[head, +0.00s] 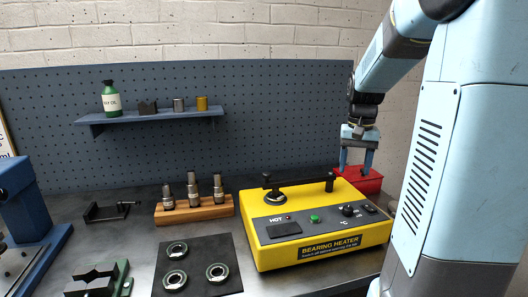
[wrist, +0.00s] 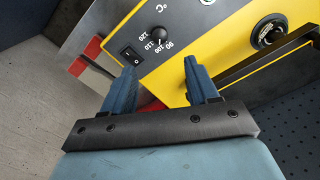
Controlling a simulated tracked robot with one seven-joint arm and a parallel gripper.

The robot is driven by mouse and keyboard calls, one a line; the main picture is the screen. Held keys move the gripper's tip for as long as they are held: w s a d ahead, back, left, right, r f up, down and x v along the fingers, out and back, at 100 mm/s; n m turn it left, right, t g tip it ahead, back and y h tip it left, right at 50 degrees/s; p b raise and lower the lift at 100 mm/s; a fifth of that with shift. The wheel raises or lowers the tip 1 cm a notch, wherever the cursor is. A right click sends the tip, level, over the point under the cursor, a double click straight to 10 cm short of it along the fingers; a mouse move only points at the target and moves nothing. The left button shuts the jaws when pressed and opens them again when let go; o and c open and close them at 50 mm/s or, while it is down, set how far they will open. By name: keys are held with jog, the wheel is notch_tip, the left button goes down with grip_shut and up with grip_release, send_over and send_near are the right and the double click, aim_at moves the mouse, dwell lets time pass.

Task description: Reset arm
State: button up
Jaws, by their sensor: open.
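My gripper (head: 357,163) hangs from my light blue arm at the right, fingers pointing down, above the back right of the yellow bearing heater (head: 277,258). In the wrist view my gripper (wrist: 158,78) shows two blue fingers spread apart with nothing between them. The heater (wrist: 205,45) with its dial and switch lies beyond the fingertips. In the head view a red box (head: 370,181) stands just behind the heater, close to the fingers. I cannot tell whether the fingers touch anything.
A black bar with a ring lies on top of the heater. Left of it stand a wooden block (head: 190,210) with several metal pieces and a black mat (head: 197,287) with three rings. A blue press (head: 22,210) is at far left. A shelf (head: 150,117) hangs on the pegboard.

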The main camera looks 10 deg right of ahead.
jog(key=s+a+r+n+t, duration=0.2)
jog(key=s+a, duration=0.6)
jog(key=s+a+r+n+t, duration=0.2)
jog(key=s+a+n+t, duration=0.1)
jog(key=s+a, duration=0.5)
jog(key=shift+s+a+t, duration=0.15)
jog(key=shift+s+t, duration=0.15)
jog(key=shift+s, duration=0.35)
